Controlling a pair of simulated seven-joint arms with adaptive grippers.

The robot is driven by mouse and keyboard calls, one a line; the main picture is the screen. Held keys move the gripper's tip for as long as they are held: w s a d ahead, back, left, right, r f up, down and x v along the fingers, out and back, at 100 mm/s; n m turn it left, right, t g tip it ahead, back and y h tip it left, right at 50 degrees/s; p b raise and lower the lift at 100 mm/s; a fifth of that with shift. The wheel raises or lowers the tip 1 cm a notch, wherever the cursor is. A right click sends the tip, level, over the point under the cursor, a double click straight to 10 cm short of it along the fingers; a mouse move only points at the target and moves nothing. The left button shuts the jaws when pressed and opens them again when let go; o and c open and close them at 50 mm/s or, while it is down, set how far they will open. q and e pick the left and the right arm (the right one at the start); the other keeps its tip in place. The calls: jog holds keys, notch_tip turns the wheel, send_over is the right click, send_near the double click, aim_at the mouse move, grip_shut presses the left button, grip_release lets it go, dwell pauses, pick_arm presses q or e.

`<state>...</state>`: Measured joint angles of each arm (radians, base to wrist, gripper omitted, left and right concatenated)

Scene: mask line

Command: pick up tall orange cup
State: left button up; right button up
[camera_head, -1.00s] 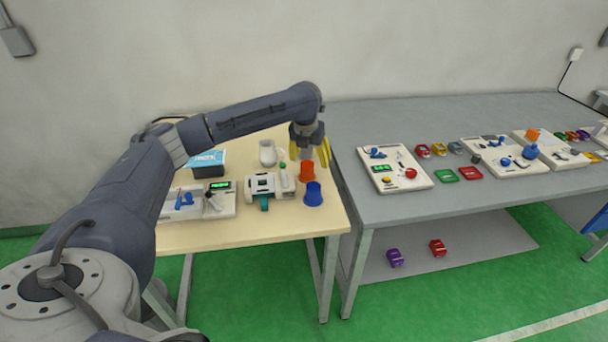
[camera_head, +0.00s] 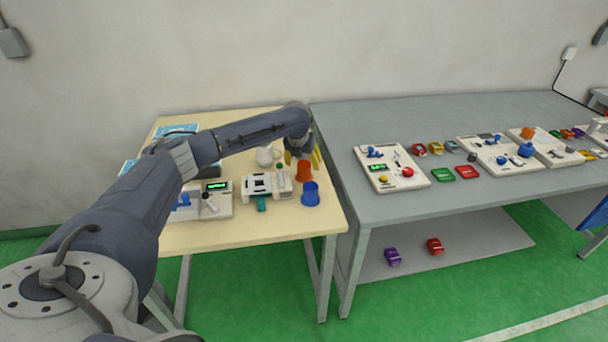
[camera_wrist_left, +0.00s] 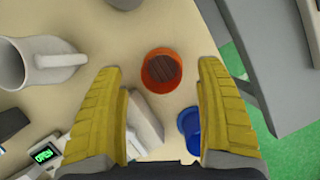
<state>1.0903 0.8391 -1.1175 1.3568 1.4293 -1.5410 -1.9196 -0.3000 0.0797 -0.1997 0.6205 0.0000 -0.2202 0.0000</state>
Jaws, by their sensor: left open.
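The orange cup (camera_head: 304,172) stands upright on the cream table, just behind a blue cup (camera_head: 310,194). In the left wrist view the orange cup (camera_wrist_left: 162,70) shows from above, with a dark brown inside, ahead of and between the fingertips. My left gripper (camera_head: 302,156) is open, its yellow fingers pointing down above the orange cup. My right gripper is not in view.
A white mug (camera_wrist_left: 40,62) stands left of the orange cup. The blue cup (camera_wrist_left: 190,122) is close on the other side. A white device (camera_head: 258,186) lies left of the cups. The grey table (camera_head: 420,205) begins just right of the cream table (camera_head: 250,235).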

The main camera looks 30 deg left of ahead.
aim_at(305, 169)
pick_arm(q)
jog(key=shift+x, duration=2.9)
jog(key=c, duration=1.3)
